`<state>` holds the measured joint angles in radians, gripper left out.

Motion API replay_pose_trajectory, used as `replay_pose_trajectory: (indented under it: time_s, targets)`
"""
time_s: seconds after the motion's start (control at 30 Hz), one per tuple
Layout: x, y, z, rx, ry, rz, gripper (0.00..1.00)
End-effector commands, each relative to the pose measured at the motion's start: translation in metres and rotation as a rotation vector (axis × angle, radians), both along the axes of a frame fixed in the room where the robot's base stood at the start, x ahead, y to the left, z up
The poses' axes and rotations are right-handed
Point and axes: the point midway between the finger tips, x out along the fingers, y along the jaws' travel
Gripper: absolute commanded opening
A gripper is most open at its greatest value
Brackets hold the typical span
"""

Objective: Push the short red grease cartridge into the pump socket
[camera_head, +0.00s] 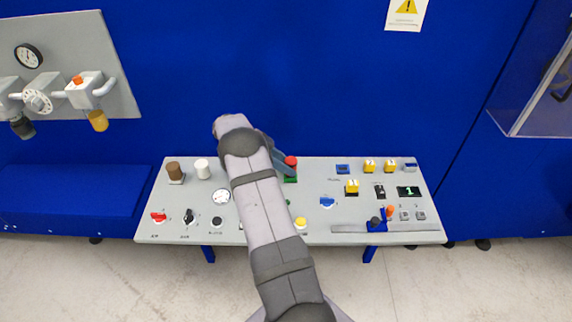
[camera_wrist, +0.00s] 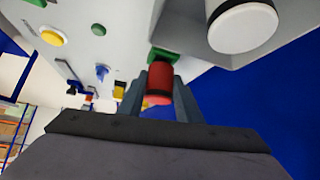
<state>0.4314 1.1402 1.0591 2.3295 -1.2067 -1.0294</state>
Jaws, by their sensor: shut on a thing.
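The short red cartridge (camera_head: 291,161) is upright at the back of the grey panel, just over a green base (camera_head: 290,179) that looks like the pump socket. In the wrist view, the red cartridge (camera_wrist: 159,84) stands between the two grey-blue fingers of my gripper (camera_wrist: 158,92), which is shut on it. The green base (camera_wrist: 163,55) shows beyond its far end. I cannot tell whether the cartridge is seated in it or held just above. In the head view, my gripper (camera_head: 282,163) reaches it from the left and is partly hidden by my arm.
A white cylinder (camera_head: 202,169) and a brown cylinder (camera_head: 174,171) stand at the panel's back left. The white cylinder is also close in the wrist view (camera_wrist: 243,24). A blue wall rises behind.

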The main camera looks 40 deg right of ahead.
Motion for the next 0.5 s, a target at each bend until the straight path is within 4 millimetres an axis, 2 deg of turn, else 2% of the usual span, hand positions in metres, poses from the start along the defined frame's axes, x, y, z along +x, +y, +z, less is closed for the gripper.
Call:
replay_pose_trajectory:
  time_s: [0.5]
  targets:
    - [0.0001,-0.0002,-0.0096,0.000,0.000,0.000,0.04]
